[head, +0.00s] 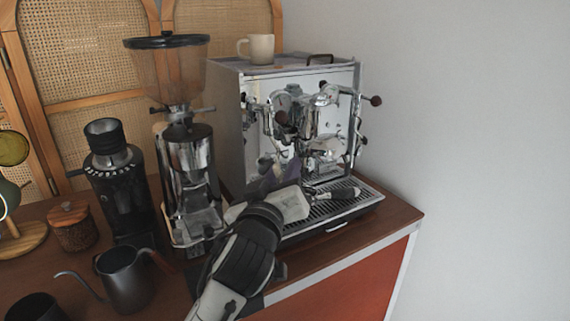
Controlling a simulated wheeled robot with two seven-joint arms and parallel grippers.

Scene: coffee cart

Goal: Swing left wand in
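The espresso machine (303,78) is a chrome and steel box at the back right of the cart top. My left gripper (282,176) reaches in from the bottom and is at the lower left of the machine's front, above the left end of the drip tray (364,203). I cannot make out the left wand; its lower part may be behind the gripper. The gap between the fingers is too small and dark to tell open or shut. My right gripper is not in view.
A grinder with a clear hopper (170,75) stands close left of the machine, with a smaller black grinder (118,180) beside it. A gooseneck kettle (125,280) is at the front left. A cup (261,48) stands on the machine. The cart's right edge (415,222) is near the machine.

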